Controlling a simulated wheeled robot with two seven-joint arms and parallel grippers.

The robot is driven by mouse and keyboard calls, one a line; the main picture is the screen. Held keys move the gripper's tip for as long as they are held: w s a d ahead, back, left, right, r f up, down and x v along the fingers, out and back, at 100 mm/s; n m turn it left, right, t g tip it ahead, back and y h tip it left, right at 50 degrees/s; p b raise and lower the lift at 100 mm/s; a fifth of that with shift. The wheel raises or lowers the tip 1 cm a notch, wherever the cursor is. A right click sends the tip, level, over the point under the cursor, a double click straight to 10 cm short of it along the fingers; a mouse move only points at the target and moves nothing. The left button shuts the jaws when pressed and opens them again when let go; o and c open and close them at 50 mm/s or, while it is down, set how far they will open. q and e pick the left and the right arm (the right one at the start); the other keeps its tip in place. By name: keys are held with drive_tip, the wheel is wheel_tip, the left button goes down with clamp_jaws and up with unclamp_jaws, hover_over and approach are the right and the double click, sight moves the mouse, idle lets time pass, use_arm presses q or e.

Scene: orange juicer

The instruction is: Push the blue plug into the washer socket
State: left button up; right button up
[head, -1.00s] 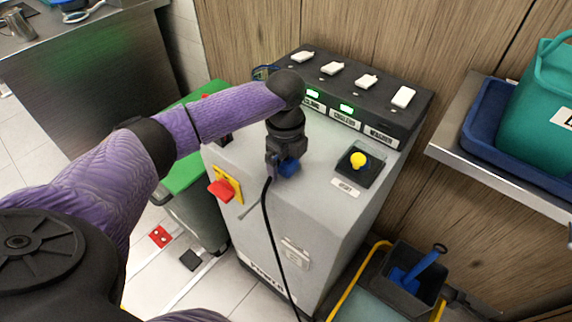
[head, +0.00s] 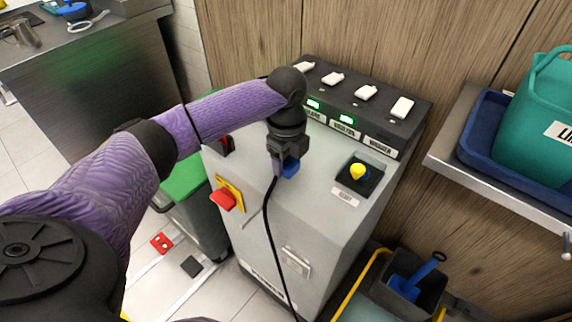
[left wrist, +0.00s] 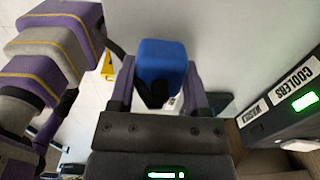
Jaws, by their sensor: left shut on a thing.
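My left gripper (head: 287,166) is shut on the blue plug (head: 291,168), above the grey cabinet's top. A black cable (head: 267,215) hangs from the plug down the cabinet front. In the left wrist view the blue plug (left wrist: 162,62) sits between the two purple-sided fingers, apart from the label panel as far as I can tell. The washer label (head: 380,146) is at the right end of the dark panel (head: 300,84), with no green light visible above it. The washer label also shows in the left wrist view (left wrist: 256,113). I cannot make out the washer socket's opening. My right gripper is out of view.
The panel carries white switches (head: 402,107) and two green lights (head: 346,119). A yellow knob (head: 358,171) stands on the cabinet right of the plug, and a red switch (head: 223,199) is on its front. A shelf (head: 482,168) with a blue tray juts out at right.

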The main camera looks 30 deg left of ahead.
use_arm(q)
wheel_tip(320, 180, up, 6)
drive_tip(key=shift+r+p, duration=0.1)
drive_tip(key=shift+p, duration=0.9)
drive_tip(key=shift+r, duration=0.5)
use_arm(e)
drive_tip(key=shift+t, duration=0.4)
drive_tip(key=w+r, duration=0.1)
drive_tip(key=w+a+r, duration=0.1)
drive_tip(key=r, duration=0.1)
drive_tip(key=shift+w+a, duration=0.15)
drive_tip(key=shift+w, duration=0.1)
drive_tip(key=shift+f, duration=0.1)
